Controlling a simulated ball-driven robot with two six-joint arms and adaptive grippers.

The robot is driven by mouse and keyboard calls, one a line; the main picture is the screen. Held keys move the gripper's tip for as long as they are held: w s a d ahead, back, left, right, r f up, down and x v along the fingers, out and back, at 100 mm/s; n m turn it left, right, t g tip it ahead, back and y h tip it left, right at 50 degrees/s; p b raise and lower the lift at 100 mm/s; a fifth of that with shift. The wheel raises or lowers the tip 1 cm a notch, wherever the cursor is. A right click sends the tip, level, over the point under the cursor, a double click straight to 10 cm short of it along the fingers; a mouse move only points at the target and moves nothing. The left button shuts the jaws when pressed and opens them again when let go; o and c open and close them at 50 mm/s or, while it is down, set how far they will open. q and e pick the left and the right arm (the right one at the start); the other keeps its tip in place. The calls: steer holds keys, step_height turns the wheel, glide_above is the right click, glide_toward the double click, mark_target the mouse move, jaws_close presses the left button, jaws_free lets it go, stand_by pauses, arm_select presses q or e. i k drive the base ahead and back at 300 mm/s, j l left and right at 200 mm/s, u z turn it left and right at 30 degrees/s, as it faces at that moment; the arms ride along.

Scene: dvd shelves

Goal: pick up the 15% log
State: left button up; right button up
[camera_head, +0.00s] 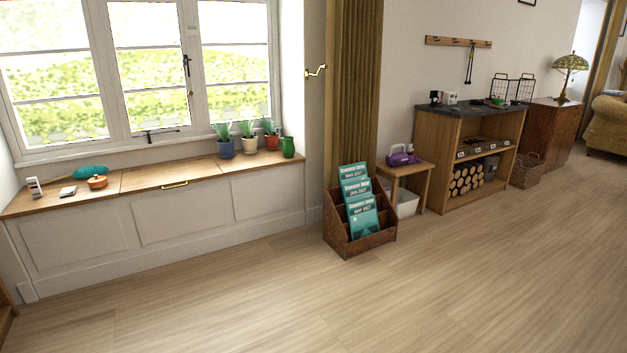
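Several round logs (466,180) are stacked with their pale cut ends facing out, in the lower left of a wooden shelf unit (447,196) at the right. The logs are small in this view and I cannot tell which is the 15% log. Small white labels sit along the unit's middle shelf edge; their text is too small to read. Neither of my grippers is in view.
A small wooden stool (410,170) with a purple object (402,156) stands left of the unit. A wooden rack (362,243) of teal magazines (363,222) stands before it. A wicker basket (526,171) is at the right. The floor (440,290) in front is clear.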

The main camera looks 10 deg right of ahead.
mark_target(461, 154)
steer(key=i+l+z, duration=0.15)
steer(key=i+z, duration=0.25)
steer(key=i, duration=0.15)
steer(key=i+z, duration=0.4)
steer(key=i+j+z, duration=0.2)
steer(key=i+z, duration=0.2)
steer(key=i, duration=0.25)
steer(key=i+l, duration=0.2)
steer(key=i, duration=1.1)
steer(key=i+l+z, duration=0.15)
steer(key=i, duration=1.1)
steer(key=i+l, duration=1.1)
steer(key=i, duration=0.15)
